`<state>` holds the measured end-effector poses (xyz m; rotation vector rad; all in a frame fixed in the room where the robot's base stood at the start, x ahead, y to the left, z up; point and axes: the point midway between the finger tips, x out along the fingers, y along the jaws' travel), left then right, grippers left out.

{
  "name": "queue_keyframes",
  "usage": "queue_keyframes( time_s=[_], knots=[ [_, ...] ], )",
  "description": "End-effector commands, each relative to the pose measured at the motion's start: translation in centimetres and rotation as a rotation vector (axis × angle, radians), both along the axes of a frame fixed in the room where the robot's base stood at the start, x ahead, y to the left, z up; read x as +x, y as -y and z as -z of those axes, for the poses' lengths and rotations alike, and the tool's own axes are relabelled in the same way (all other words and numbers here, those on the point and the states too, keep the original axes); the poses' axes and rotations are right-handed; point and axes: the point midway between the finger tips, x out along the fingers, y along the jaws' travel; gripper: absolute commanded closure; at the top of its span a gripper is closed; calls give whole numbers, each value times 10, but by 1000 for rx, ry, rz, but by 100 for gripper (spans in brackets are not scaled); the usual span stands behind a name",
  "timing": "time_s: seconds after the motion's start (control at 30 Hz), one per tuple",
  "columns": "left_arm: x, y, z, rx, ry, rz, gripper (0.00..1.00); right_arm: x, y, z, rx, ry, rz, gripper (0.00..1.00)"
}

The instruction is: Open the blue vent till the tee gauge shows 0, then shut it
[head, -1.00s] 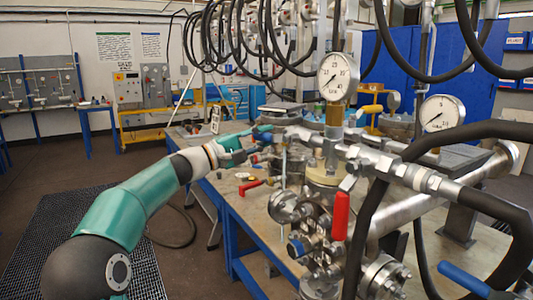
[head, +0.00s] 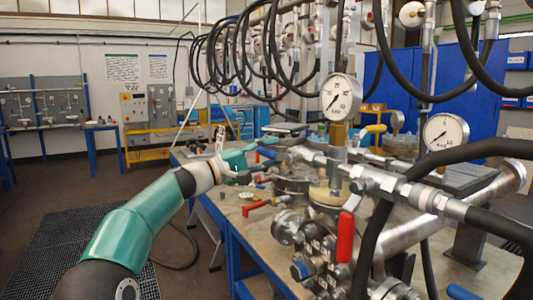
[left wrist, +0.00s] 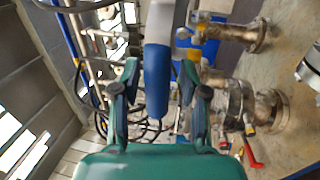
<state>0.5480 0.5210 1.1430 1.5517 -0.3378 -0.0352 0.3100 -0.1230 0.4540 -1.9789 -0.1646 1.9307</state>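The blue vent handle (head: 267,152) sits on the fittings left of the tee gauge. In the left wrist view a blue grip (left wrist: 157,85) lies between my fingers. My left gripper (head: 250,153) is at that handle. In the wrist view its fingers (left wrist: 158,100) stand apart on both sides of the blue grip, with gaps on each side, so it is open. The tee gauge (head: 340,97) is a white dial on a brass stem above the tee. Its needle points to the lower left; the exact reading is too small to tell. My right gripper is not in view.
A second gauge (head: 445,134) stands to the right. A red upright lever (head: 345,237) and a red-handled valve (head: 258,208) are near the vessel. Thick black hoses hang above and cross the right side. The floor (head: 50,185) at left is mostly open.

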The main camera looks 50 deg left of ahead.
Motion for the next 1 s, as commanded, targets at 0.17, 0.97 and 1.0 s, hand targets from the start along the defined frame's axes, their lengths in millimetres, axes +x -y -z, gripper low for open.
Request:
queue_keyframes(
  time_s=[0.17,0.97,1.0],
  knots=[
    [-1,-1,-1,-1,2,-4,51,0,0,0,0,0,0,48],
    [-98,-26,20,-2,0,-9,51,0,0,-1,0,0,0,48],
    [-102,-27,21,0,0,-7,51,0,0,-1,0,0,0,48]
  ],
)
